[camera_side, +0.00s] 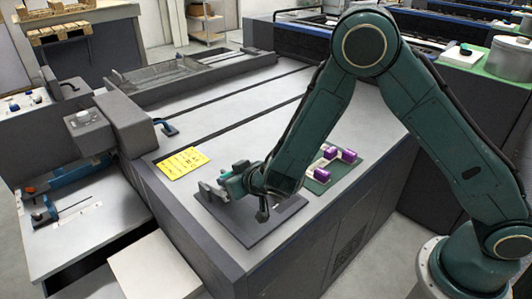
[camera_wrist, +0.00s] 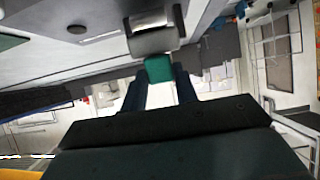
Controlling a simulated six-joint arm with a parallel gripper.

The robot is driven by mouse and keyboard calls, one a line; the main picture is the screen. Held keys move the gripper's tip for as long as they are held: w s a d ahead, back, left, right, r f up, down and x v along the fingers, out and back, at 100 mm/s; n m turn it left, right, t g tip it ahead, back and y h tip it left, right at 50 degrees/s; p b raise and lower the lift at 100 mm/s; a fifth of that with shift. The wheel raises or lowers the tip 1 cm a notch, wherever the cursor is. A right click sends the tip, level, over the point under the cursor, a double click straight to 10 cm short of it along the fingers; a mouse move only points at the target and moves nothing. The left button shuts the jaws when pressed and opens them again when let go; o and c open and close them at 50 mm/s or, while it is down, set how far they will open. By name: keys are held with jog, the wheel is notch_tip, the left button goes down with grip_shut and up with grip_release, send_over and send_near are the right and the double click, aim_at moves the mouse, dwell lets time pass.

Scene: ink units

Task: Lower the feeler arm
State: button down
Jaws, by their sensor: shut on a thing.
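My gripper (camera_side: 232,184) is low over a dark plate (camera_side: 262,228) on the grey machine top. In the wrist view my gripper (camera_wrist: 158,80) has its two dark fingers on either side of a small teal block (camera_wrist: 159,68), and it is shut on this block. The block joins a grey rounded part (camera_wrist: 153,40), which seems to be the feeler arm's pivot end. In the side view a grey bracket (camera_side: 211,196) stands on the plate beside my gripper. My wrist hides much of the feeler arm there, so its tilt cannot be told.
A yellow printed card (camera_side: 183,163) lies behind the plate. A green mat (camera_side: 318,184) with purple blocks (camera_side: 348,155) lies to the right, close to my wrist. A blue handle (camera_side: 166,128) is at the back left.

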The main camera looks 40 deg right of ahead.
jog(key=shift+s+f, duration=0.6)
jog(key=shift+f, duration=0.35)
jog(key=shift+s+f, duration=0.55)
jog(key=shift+f, duration=0.35)
jog(key=c, duration=1.1)
grip_release()
jog(key=shift+c, duration=0.2)
jog(key=shift+o, duration=0.3)
jog(key=shift+w+r, duration=0.1)
jog(key=shift+r, duration=0.1)
jog(key=shift+r, duration=0.15)
jog(key=v, duration=1.3)
jog(key=shift+s+r, duration=0.15)
jog(key=shift+s, duration=0.05)
